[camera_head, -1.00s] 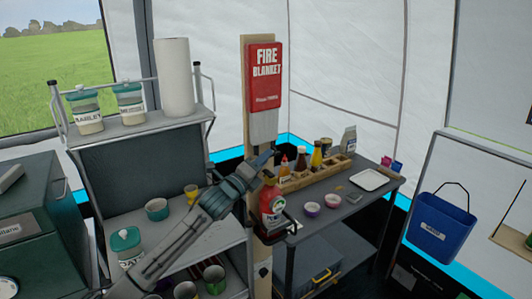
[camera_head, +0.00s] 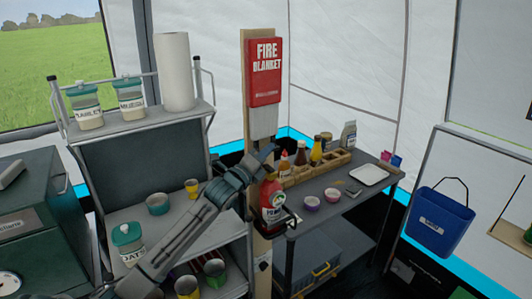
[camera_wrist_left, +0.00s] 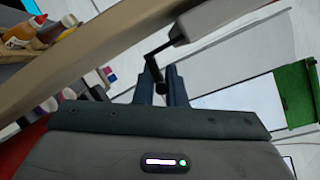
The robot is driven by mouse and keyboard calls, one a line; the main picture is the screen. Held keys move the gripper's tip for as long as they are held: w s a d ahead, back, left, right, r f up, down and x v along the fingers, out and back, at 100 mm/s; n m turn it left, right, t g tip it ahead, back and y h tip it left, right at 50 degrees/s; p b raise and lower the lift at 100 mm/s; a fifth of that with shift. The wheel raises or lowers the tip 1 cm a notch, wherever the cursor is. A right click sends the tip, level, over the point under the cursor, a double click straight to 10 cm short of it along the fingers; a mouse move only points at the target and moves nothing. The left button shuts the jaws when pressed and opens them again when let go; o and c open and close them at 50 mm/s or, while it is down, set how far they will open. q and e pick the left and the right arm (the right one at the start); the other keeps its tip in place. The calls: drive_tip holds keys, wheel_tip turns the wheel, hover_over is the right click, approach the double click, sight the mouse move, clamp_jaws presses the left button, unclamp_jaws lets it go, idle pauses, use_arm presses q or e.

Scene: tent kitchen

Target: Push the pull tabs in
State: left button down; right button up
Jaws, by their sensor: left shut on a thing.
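The red fire blanket case (camera_head: 266,72) hangs high on a wooden post. A pale panel, apparently its pull tabs (camera_head: 263,123), hangs below it. My left gripper (camera_head: 265,153) is just below that panel, in front of the post. In the left wrist view the gripper's two dark fingers (camera_wrist_left: 162,86) are close together, around the end of a black bent piece (camera_wrist_left: 152,66). This piece runs down from a pale grey block (camera_wrist_left: 197,22); I cannot tell whether it is one of the tabs. My right gripper is out of view.
A metal rack (camera_head: 150,128) with jars and a paper roll is on the left. A dark table (camera_head: 345,205) with condiments and bowls is on the right.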

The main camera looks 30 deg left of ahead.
use_arm(q)
wheel_tip(320, 180, up, 10)
drive_tip(key=p, duration=0.6)
drive_tip(key=shift+r, duration=0.2)
drive_tip(key=c, duration=1.6)
unclamp_jaws()
drive_tip(key=shift+o, duration=0.5)
drive_tip(key=shift+f, duration=0.2)
